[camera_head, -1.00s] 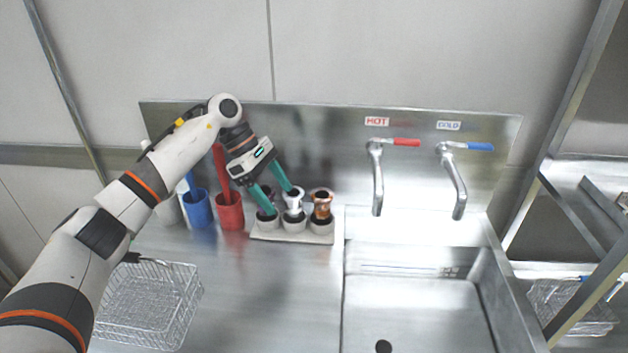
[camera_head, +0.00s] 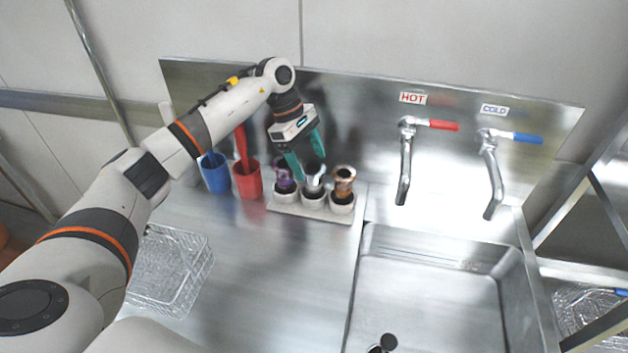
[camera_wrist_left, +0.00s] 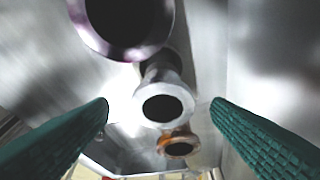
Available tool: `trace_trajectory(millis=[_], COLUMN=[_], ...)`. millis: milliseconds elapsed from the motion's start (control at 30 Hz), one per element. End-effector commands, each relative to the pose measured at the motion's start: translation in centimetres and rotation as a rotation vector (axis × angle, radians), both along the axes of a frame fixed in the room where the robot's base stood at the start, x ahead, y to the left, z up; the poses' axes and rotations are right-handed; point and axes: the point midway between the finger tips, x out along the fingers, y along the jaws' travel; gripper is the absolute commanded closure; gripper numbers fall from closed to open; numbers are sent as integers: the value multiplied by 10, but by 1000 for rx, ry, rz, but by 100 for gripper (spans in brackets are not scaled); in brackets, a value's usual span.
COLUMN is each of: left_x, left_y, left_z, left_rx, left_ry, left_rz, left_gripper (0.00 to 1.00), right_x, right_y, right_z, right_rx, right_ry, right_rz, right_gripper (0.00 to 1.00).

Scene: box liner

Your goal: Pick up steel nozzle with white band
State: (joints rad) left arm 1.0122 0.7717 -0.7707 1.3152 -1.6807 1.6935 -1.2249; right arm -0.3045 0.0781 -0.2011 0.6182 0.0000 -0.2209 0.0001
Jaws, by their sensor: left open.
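The steel nozzle (camera_head: 313,184) stands upright in the middle cup of a pale holder (camera_head: 285,209). It also shows in the left wrist view (camera_wrist_left: 164,100), between and beyond the green fingers. A white band is not clear on it. My left gripper (camera_head: 309,167) is open, its fingers just above and around the nozzle's top, with no clear contact. A purple nozzle (camera_head: 282,181) stands in the left cup and a copper nozzle (camera_head: 344,182) in the right cup. Both show in the left wrist view, purple (camera_wrist_left: 160,45) at the top and copper (camera_wrist_left: 178,146) lower. My right gripper is not in view.
A red cup (camera_head: 247,182) and a blue cup (camera_head: 215,174) stand left of the holder. A wire basket (camera_head: 172,270) sits at the front left. A sink (camera_head: 430,300) with hot and cold taps (camera_head: 405,165) lies to the right. The steel backsplash (camera_head: 360,110) rises behind.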

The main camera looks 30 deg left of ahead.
Motion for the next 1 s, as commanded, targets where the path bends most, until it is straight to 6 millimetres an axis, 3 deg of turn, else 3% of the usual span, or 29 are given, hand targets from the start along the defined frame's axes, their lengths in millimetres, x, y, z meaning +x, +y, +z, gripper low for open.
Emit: trace_trajectory(millis=[200,333,633,933,1000], left_x=[1,2,2,2,2], left_y=[-10,-15,-16,-16,-16], left_z=[-27,-42,-48,-47,-47], left_rx=[-2,-1,0,0,0], left_ry=[6,4,1,2,0], left_rz=[0,1,1,1,1], left_gripper=[27,27,29,78,81], right_x=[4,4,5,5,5], right_y=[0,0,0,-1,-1], right_z=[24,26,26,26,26], right_rx=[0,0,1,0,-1], right_ry=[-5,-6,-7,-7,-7], right_rz=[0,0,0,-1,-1], right_gripper=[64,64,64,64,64])
